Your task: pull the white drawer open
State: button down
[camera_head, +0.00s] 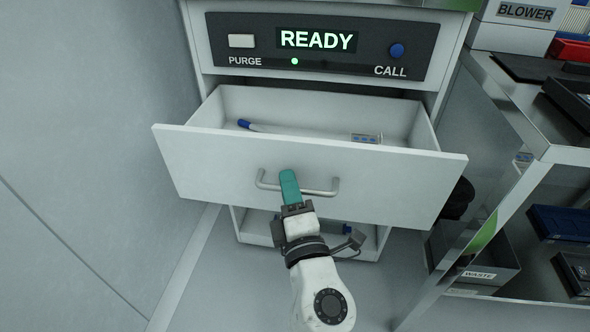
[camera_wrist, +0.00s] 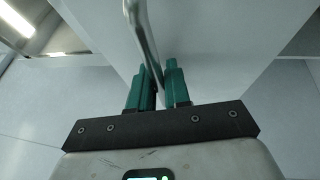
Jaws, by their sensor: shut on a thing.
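The white drawer (camera_head: 230,165) stands partly out of the cabinet in the head view, so its inside shows. Its grey bar handle (camera_head: 322,192) runs across the middle of the front. My gripper (camera_head: 290,187) is at the handle, with its teal fingers shut around the bar. In the wrist view the handle bar (camera_wrist: 145,35) passes between the two teal fingers of my gripper (camera_wrist: 157,85). The drawer front (camera_wrist: 210,45) shows behind them. My fingers hide part of the handle in the head view.
Inside the drawer lies a blue-capped white stick-like item (camera_head: 290,130). Above it is a control panel (camera_head: 318,45) reading READY. A metal-framed shelf (camera_head: 520,130) stands close at the right, with a WASTE bin (camera_head: 478,262) below. A pale wall (camera_head: 90,120) is at the left.

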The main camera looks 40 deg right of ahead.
jog(key=shift+s+a+f, duration=0.1)
jog(key=shift+s+a, duration=0.85)
jog(key=shift+a, duration=0.3)
jog(key=c, duration=1.4)
grip_release()
jog(key=shift+c, duration=0.2)
jog(key=b+v, duration=0.1)
jog(key=v, duration=0.9)
jog(key=shift+s+a, duration=0.2)
jog(key=shift+s, duration=0.15)
jog(key=shift+f, duration=0.1)
